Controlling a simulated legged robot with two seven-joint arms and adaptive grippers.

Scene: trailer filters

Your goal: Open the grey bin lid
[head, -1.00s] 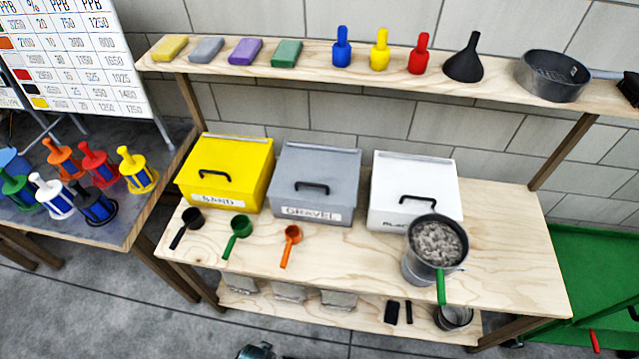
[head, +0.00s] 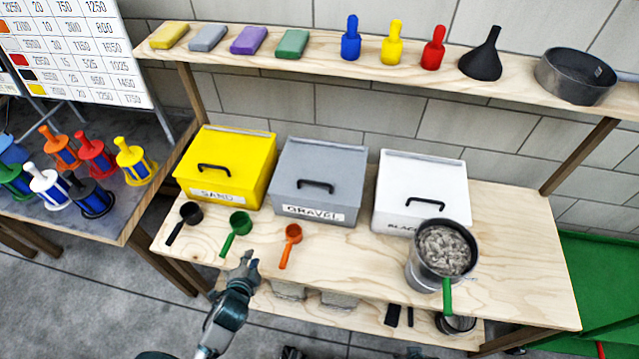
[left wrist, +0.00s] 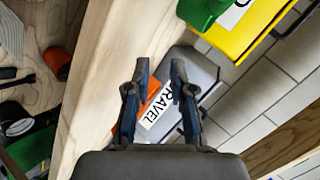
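The grey bin (head: 317,205), labelled GRAVEL, stands in the middle of the bench between the yellow and white bins. Its grey lid (head: 335,158) is closed and has a black handle (head: 316,186). My left gripper (head: 246,266) is at the bench's front edge, below and left of the grey bin, near the green scoop. In the left wrist view my left gripper (left wrist: 161,68) has its two fingers apart with nothing held. The grey bin (left wrist: 195,66) with its label shows beyond the fingers there; the lid handle does not show.
A green scoop (head: 238,226), an orange scoop (head: 291,238) and a black scoop (head: 189,214) lie before the bins. A yellow bin (head: 235,160) and a white bin (head: 425,180) flank the grey one. A pot of gravel (head: 445,250) stands at the right. A shelf (head: 320,62) runs above.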

